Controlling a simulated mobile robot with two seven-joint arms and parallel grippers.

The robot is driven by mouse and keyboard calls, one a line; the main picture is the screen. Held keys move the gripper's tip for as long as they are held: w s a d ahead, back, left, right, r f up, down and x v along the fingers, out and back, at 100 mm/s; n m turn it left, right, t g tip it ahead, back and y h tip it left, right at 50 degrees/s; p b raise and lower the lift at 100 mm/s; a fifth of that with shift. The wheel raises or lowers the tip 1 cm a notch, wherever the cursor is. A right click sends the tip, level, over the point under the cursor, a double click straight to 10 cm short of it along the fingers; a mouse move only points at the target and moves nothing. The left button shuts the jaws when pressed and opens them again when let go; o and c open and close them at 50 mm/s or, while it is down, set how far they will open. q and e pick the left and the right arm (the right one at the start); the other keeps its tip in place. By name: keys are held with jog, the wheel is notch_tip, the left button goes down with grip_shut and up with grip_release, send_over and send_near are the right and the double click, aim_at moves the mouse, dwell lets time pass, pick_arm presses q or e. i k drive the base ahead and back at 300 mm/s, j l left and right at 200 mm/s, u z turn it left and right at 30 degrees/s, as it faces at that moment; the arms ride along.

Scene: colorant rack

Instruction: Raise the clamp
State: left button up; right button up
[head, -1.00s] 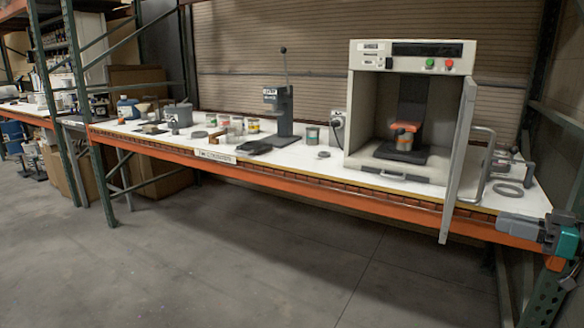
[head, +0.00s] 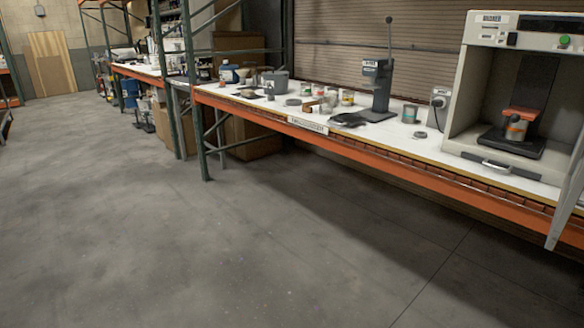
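An open-fronted white and grey machine (head: 467,53) stands on the bench at the right. Inside it, an orange clamp (head: 525,113) sits at the top of a small can (head: 516,129), on a black base (head: 510,145). Whether the clamp presses on the can or is just above it, I cannot tell. The machine's door (head: 571,200) stands open at the right edge, partly cut off by the frame. Neither of my grippers is in view.
The long white bench with an orange front beam (head: 390,155) carries a lever press (head: 382,85), small cans and a grey pot (head: 276,83). Green rack posts (head: 196,100) stand at the left. The concrete floor (head: 200,240) in front is clear.

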aim_at(520, 114)
jog(key=z, duration=1.35)
